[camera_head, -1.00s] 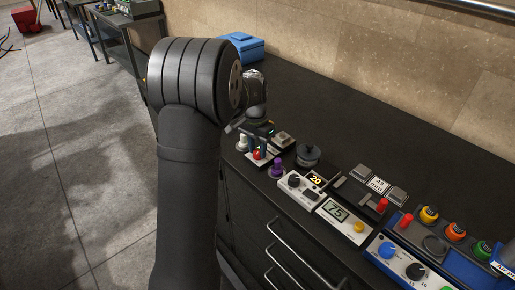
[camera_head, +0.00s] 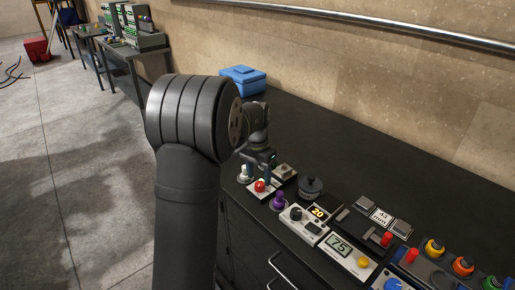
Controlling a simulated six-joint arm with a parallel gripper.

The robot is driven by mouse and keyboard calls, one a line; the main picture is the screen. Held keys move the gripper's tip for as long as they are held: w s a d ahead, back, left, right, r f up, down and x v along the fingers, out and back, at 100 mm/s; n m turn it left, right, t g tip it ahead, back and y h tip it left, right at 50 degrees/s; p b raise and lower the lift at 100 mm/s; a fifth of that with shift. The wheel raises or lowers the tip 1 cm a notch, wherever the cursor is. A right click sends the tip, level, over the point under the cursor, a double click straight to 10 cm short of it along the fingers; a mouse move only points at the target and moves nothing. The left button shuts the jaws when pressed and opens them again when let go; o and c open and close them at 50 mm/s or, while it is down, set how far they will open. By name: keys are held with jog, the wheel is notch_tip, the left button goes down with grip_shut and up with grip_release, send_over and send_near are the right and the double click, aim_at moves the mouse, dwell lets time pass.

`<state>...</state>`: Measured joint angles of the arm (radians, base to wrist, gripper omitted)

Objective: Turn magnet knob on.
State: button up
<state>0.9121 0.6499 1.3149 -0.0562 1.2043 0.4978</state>
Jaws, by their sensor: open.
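My gripper (camera_head: 257,172) is open, with its fingers pointing down at the far-left end of the row of controls on the dark bench. Its fingertips are right above or beside a red knob (camera_head: 260,186) on a small light panel. I cannot tell whether they touch it. No readable label marks the magnet knob; the red knob is the control nearest my gripper. A white knob (camera_head: 243,173) stands just left of it, and a grey button box (camera_head: 284,172) sits just right.
More coloured buttons line the right. A blue box (camera_head: 242,80) is at the back. The bench top behind the controls is mostly clear.

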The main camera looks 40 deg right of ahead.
aim_at(257, 182)
notch_tip(257, 182, up, 15)
jog(key=shift+w, duration=0.45)
jog(key=shift+f, duration=0.2)
jog(key=f, duration=1.1)
jog(key=s+f, duration=0.1)
jog(key=f, duration=0.5)
jog(key=shift+f, duration=0.2)
jog(key=shift+r, duration=0.1)
